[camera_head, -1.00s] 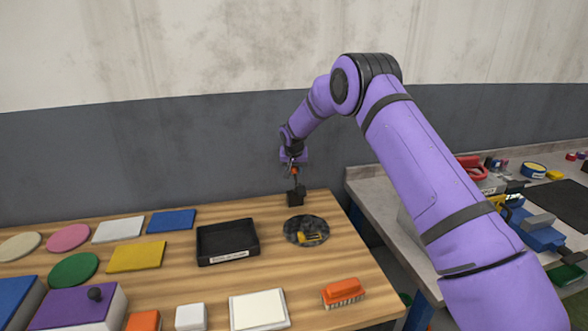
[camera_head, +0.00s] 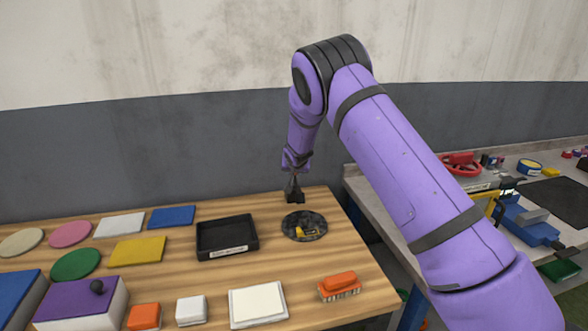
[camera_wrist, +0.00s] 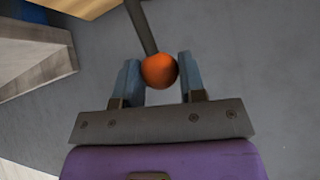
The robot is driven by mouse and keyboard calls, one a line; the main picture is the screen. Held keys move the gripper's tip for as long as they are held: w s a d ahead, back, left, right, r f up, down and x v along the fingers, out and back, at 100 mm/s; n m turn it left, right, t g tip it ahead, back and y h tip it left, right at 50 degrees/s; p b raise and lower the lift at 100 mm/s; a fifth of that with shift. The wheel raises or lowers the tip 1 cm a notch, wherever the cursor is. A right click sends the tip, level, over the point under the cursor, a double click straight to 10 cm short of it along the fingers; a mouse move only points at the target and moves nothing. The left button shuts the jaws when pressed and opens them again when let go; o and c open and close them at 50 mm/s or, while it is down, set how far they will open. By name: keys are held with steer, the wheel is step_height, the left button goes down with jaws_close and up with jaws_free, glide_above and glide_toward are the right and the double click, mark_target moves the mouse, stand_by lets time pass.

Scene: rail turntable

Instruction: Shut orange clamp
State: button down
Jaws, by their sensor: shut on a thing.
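The orange clamp's round orange knob (camera_wrist: 159,71) sits between the two blue-grey fingers of my gripper (camera_wrist: 158,84) in the wrist view. A dark lever rod (camera_wrist: 141,26) runs up and away from the knob. In the head view the clamp shows as a small black body (camera_head: 294,192) at the back edge of the wooden table. My gripper (camera_head: 293,172) is right above it, shut on the knob. The knob itself is hidden or too small to make out in the head view. I cannot tell the exact angle of the lever.
An orange brush (camera_head: 339,285) is nearer the front. A grey wall (camera_head: 120,160) rises behind the table.

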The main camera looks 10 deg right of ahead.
mark_target(297, 188)
steer(key=shift+s+f+t, duration=0.3)
steer(key=shift+s+t, duration=0.5)
steer(key=shift+t, duration=0.2)
steer(key=shift+s+f, duration=0.35)
steer(key=shift+s, duration=0.2)
steer(key=shift+s+f, duration=0.3)
steer(key=shift+s, duration=0.2)
steer(key=c, duration=0.7)
jaws_free()
steer(key=shift+w, duration=0.1)
steer(key=shift+r, duration=0.1)
steer(key=shift+s+a+r, duration=0.1)
steer(key=shift+s+r, duration=0.05)
steer(key=shift+s, duration=0.1)
steer(key=v, duration=1)
